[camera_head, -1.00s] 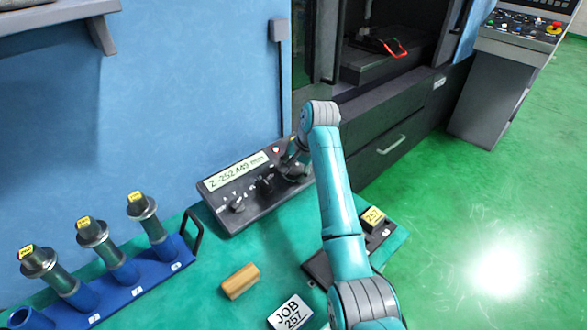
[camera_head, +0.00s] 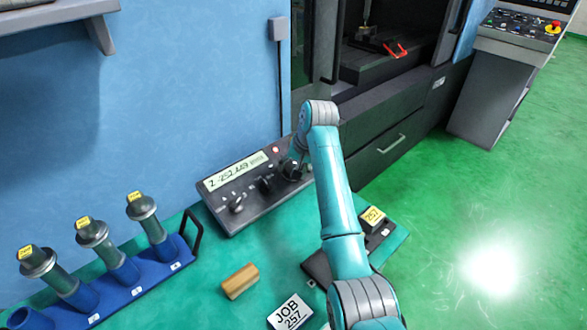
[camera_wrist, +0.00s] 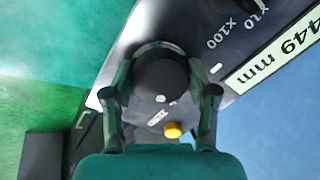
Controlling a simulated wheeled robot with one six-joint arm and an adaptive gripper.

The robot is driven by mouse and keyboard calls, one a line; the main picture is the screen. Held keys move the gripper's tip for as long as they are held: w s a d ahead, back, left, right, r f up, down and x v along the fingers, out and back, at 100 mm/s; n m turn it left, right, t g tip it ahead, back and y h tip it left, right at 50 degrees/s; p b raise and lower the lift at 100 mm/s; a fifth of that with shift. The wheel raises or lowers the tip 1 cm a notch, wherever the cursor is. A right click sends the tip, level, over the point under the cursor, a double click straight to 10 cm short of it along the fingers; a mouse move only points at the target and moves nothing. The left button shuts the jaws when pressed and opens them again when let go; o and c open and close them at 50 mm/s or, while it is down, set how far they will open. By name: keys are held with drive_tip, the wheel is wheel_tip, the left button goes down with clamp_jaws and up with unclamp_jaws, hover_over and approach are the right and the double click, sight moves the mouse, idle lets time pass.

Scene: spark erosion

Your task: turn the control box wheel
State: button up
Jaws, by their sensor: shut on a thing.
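The control box (camera_head: 232,208) is a dark sloped panel on the green bench, with a light display (camera_head: 236,171) reading about Z -252.449 mm. Its dark round wheel (camera_wrist: 163,84) is at the panel's right end. My gripper (camera_wrist: 162,95) is shut on the wheel, with one finger on either side of it in the wrist view. In the head view my gripper (camera_head: 291,170) is small and dark, and my arm's end partly hides the wheel. A yellow button (camera_wrist: 173,131) and a printed label sit beside the wheel.
Two dark knobs (camera_head: 237,204) (camera_head: 265,184) stand left of the wheel. A blue rack (camera_head: 128,289) with several capped holders, a wooden block (camera_head: 240,281) and a JOB 257 card (camera_head: 290,312) are on the bench. A blue wall (camera_head: 200,90) rises behind the box.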

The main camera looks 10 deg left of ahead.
drive_tip(key=shift+s+f, duration=0.1)
drive_tip(key=shift+f, duration=0.15)
drive_tip(key=o, duration=1.1)
drive_tip(key=shift+o, duration=0.2)
drive_tip(key=shift+r, duration=0.15)
drive_tip(key=v, duration=1.1)
drive_tip(key=shift+d+r, duration=0.15)
drive_tip(key=shift+r, duration=0.2)
